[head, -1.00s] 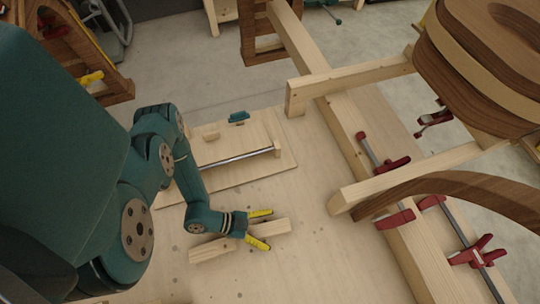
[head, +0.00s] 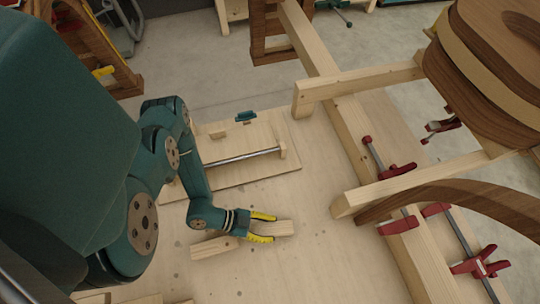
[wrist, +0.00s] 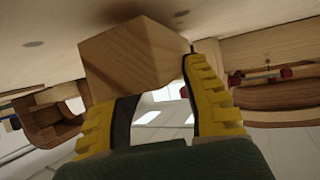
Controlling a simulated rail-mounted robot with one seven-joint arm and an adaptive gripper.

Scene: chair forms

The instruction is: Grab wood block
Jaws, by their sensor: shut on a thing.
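My gripper (head: 263,227) has yellow fingers, one on each side of the block. The fingers are shut on it. In the wrist view the block's end (wrist: 135,60) shows between the yellow fingertips (wrist: 155,85), close to the bench surface. I cannot tell whether the block is lifted off the bench.
A board with a metal rod (head: 240,158) lies behind my gripper. A wooden frame (head: 340,105) with red clamps (head: 398,226) and a curved dark wood piece (head: 450,190) stands to the right. The bench (head: 320,265) is bare in front and right of the block.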

